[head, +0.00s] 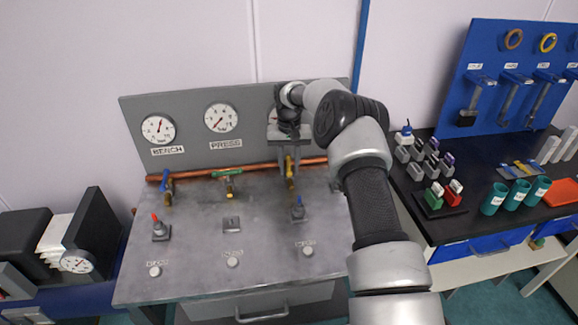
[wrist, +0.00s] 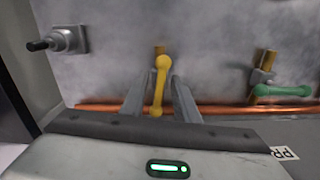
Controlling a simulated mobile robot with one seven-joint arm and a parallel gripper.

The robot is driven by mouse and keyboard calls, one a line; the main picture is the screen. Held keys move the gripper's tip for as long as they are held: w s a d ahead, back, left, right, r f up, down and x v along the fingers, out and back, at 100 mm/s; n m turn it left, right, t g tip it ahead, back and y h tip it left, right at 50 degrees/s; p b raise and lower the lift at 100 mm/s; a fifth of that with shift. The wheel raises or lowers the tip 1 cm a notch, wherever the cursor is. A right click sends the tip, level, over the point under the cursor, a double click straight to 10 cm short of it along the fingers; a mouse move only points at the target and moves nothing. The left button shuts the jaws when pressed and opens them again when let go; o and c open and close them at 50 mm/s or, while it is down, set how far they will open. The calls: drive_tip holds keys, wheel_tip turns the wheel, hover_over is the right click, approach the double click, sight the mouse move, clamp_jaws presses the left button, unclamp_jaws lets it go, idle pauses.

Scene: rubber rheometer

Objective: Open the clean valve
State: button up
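The yellow valve handle (head: 291,183) is on the copper pipe at the right of the bench. It points across the pipe. In the wrist view, the yellow handle (wrist: 161,78) stands between the two fingers of my gripper (wrist: 159,82), with a visible gap on each side. My gripper (head: 288,160) is open around the handle and does not appear to touch it. In the head view my gripper hides the panel area above this valve, so no label for it can be read.
A blue valve (head: 167,186) sits under the BENCH gauge (head: 158,128) and a green valve (head: 228,174) under the PRESS gauge (head: 221,118). A blue-tipped toggle (head: 298,211) stands in front of the yellow valve. A dark table (head: 455,225) with tubes is at right.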

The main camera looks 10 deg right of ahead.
sight(289, 165)
clamp_jaws()
drive_tip(key=shift+n, duration=0.9)
drive_tip(key=shift+r, duration=0.1)
unclamp_jaws()
wheel_tip(289, 165, up, 17)
drive_tip(key=shift+r+p, duration=0.2)
drive_tip(key=shift+p, duration=0.25)
